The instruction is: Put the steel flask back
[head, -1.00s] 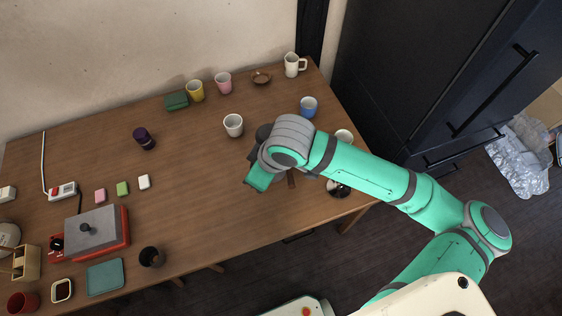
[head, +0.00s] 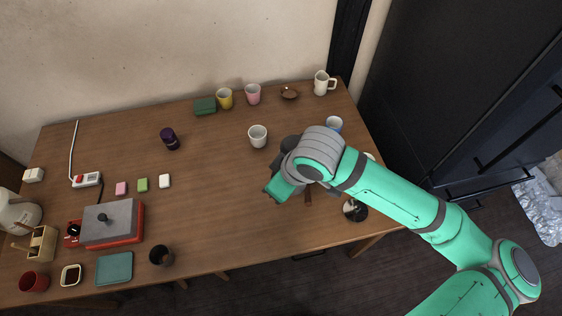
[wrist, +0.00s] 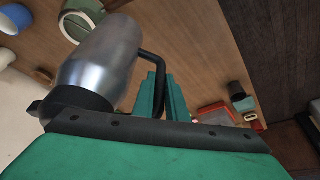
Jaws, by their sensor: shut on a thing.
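The steel flask (wrist: 105,60) fills the upper left of the wrist view. It has a brushed silver body, a black end and a black loop handle (wrist: 152,68). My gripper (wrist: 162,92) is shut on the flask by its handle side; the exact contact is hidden. In the head view my gripper (head: 279,187) is over the right half of the table, and my wrist hides most of the flask there.
On the wooden table (head: 215,180), a white cup (head: 257,136) stands behind my gripper and a blue cup (head: 334,124) behind my wrist. A round dark object (head: 355,210) lies near the right front edge. A purple jar (head: 170,139) stands left; the table's middle is clear.

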